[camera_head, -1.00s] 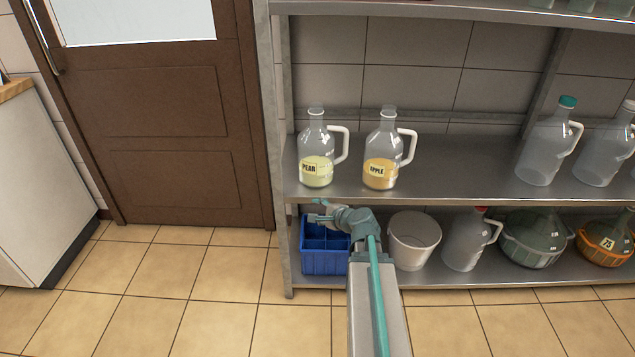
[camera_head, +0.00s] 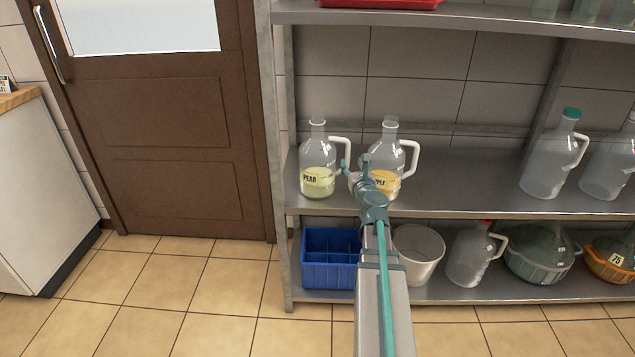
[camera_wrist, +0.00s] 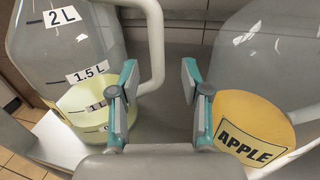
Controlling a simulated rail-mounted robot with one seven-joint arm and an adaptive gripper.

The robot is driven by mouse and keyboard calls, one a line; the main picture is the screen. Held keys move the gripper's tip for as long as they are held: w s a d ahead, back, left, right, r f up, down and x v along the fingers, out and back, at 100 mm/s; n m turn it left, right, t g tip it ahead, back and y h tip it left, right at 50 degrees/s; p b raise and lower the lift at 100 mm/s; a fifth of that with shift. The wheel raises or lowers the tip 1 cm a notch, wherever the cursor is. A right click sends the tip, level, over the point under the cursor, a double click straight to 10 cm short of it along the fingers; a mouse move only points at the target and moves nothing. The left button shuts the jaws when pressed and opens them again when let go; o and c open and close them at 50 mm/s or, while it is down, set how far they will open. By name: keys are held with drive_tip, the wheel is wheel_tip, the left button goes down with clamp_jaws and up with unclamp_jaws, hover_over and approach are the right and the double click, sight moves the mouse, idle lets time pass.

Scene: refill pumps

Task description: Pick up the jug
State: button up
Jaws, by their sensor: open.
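Two clear jugs with white handles stand upright on the middle shelf. The PEAR jug (camera_head: 318,160) holds a little yellow-green liquid; it fills the left of the wrist view (camera_wrist: 75,60), with volume marks showing. The APPLE jug (camera_head: 390,150) holds orange-yellow liquid and shows at the right in the wrist view (camera_wrist: 262,75). My gripper (camera_head: 355,164) is open and empty between the two jugs, partly covering the APPLE label in the head view. In the wrist view my gripper (camera_wrist: 160,80) has the PEAR jug's handle (camera_wrist: 154,45) beyond it, near the left fingertip. I cannot tell whether they touch.
The metal shelf (camera_head: 460,190) is bare right of the APPLE jug up to another clear jug (camera_head: 548,155). Below stand a blue divided crate (camera_head: 328,278), a white bucket (camera_head: 418,252) and more jugs. A brown door (camera_head: 170,130) is at left.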

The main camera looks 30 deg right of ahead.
sight(348, 158)
drive_tip(key=x, duration=0.5)
drive_tip(key=shift+w+f+b, duration=0.2)
drive_tip(key=shift+w+b, duration=0.1)
drive_tip(key=shift+w, duration=0.1)
clamp_jaws()
drive_tip(key=shift+r, duration=0.1)
